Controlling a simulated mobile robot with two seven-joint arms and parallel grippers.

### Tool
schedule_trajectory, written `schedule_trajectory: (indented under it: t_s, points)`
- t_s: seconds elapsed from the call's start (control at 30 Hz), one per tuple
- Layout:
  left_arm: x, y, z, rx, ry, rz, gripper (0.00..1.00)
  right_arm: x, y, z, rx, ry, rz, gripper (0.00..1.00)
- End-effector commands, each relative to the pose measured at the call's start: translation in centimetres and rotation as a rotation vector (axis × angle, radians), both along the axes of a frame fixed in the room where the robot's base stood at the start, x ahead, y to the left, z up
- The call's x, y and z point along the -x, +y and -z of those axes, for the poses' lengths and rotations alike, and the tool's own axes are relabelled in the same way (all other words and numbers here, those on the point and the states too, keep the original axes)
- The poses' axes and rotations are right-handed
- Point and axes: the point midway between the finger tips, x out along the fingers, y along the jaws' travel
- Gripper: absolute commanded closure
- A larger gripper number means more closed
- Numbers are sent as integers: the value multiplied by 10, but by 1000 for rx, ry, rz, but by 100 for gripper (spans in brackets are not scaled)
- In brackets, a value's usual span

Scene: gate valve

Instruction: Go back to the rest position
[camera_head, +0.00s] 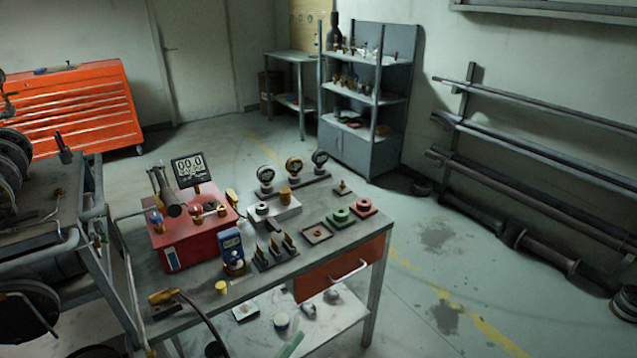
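Neither of my grippers and no part of my arms can be made out in the head view. The workbench (345,243) stands in the middle of the view, with an orange drawer (340,268) in its front. On its left part sits a red box-shaped unit (188,245) with fittings and a digital display reading 00.0 (188,168) above it. A blue handheld meter (232,248) stands in front of it. A valve that I could name for certain is not distinguishable among the fittings.
Dial gauges (293,167) and red and green flanged parts (363,206) sit on the bench. A hose with a brass end (165,296) lies at its front left. A dark rack (100,225) stands close on the left. Pipes (540,145) line the right wall.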

Motion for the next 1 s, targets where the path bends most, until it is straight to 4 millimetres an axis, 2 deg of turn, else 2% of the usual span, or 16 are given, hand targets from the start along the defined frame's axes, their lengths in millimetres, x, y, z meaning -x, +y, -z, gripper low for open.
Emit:
schedule_trajectory:
  t_s: [0.03, 0.17, 0.27, 0.4, 0.5, 0.6, 0.7, 0.8, 1.0]
  points:
    - [7, 16, 19, 25, 108, -52, 45, -4, 0, -4, 0, -10, 0, 51]
    - [32, 60, 74, 88, 395, -186, 45, -8, -1, -10, 1, -24, 0, 51]
    - [64, 93, 116, 135, 612, -289, 45, -12, -1, -15, 2, -34, 0, 51]
    - [123, 135, 166, 190, 895, -427, 45, -17, -1, -21, 2, -48, 0, 51]
    - [163, 158, 190, 221, 1051, -504, 45, -19, -2, -24, 3, -56, -2, 51]
    - [194, 172, 205, 242, 1160, -560, 45, -21, -2, -25, 4, -60, -2, 51]
    - [212, 181, 213, 255, 1222, -592, 45, -20, -2, -26, 4, -60, -2, 51]
    - [220, 184, 216, 259, 1247, -605, 45, -20, -3, -25, 5, -59, -2, 51]
    - [220, 184, 216, 258, 1248, -605, 45, -18, -3, -25, 5, -55, -3, 51]
